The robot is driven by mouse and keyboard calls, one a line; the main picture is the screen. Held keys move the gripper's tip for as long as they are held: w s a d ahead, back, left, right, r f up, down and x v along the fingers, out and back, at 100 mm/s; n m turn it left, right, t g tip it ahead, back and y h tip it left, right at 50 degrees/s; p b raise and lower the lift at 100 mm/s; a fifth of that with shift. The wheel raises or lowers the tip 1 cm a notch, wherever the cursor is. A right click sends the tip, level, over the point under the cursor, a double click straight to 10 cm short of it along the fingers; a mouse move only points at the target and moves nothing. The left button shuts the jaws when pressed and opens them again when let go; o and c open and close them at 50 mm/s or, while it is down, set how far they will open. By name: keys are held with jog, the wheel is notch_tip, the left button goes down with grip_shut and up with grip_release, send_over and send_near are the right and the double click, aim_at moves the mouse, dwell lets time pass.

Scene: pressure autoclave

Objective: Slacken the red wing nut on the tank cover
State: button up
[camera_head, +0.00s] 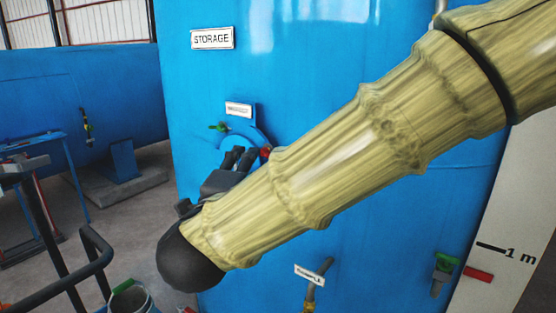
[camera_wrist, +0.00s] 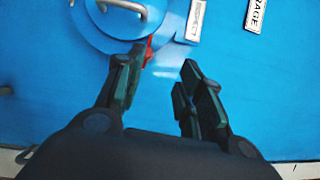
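The red wing nut (camera_wrist: 149,48) sits at the edge of the round blue tank cover (camera_wrist: 97,38) in the wrist view. In the head view a bit of red (camera_head: 265,152) shows at the right side of the cover (camera_head: 252,134), partly hidden by my arm. My gripper (camera_wrist: 163,62) is open, its two dark fingers apart and nothing held. The left fingertip is close beside the wing nut, which shows just inside it; I cannot tell whether they touch. In the head view my gripper (camera_head: 240,156) is in front of the cover's lower part.
A metal handle (camera_wrist: 122,6) is on the cover. A green part (camera_head: 218,127) is at its upper left. A STORAGE sign (camera_head: 212,38) is on the tank above. A hose fitting (camera_head: 313,284) and a green-handled valve (camera_head: 444,272) are lower down. A bucket (camera_head: 130,298) is lower left.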

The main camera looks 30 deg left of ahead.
aim_at(265, 151)
jog(key=shift+m+h, duration=0.4)
jog(key=shift+h, duration=0.3)
jog(key=p+x, duration=0.1)
jog(key=x, duration=0.1)
jog(key=f+p+x, duration=0.1)
jog(key=p+x, duration=0.1)
jog(key=x, duration=0.1)
jog(key=p+x, duration=0.1)
jog(key=x, duration=0.2)
jog(key=shift+w+d+f+p, duration=0.25)
jog(key=shift+w+p, duration=0.15)
jog(key=shift+w+a+f, duration=0.15)
jog(key=shift+w+a, duration=0.1)
jog(key=shift+w, duration=0.4)
grip_shut()
